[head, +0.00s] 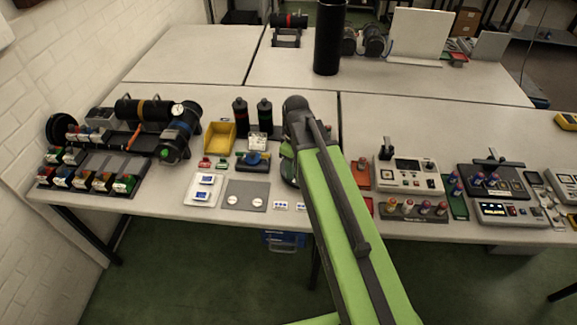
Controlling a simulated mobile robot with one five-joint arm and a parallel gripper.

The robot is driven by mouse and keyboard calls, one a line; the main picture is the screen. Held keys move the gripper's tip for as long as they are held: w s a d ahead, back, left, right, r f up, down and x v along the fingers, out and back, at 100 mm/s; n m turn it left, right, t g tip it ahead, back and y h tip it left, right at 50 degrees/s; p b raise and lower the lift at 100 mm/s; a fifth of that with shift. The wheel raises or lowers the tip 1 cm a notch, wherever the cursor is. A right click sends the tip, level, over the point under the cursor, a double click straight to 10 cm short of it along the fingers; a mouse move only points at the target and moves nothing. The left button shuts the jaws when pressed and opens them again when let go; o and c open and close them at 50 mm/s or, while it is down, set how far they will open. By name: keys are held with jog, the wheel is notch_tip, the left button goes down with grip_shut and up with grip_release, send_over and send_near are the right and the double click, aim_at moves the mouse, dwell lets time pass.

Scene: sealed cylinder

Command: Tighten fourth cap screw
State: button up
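A dark cylinder assembly (145,110) lies on its side at the left of the near table, with an orange band and a round white gauge at its right. Its end cap and any cap screws are too small to tell apart. My green and black arm reaches up from the bottom right over the middle of the table. My gripper is hidden behind the arm, so its fingers and anything in them do not show.
A yellow bin (219,138), two black bottles and a grey plate (247,196) stand left of my arm. Control boxes (409,176) and coloured-top parts crowd the right. A tall black cylinder (329,40) stands on the far table.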

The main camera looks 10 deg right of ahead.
jog(key=w+r+n+p, duration=0.45)
jog(key=w+n, duration=0.45)
jog(key=n, duration=0.4)
notch_tip(320, 180, down, 17)
jog(key=b, duration=1.8)
jog(key=shift+f+b, duration=0.15)
jog(key=shift+b, duration=0.2)
jog(key=shift+s, duration=0.1)
jog(key=shift+c, duration=0.5)
grip_shut()
jog(key=shift+d, duration=0.2)
jog(key=shift+a, duration=0.1)
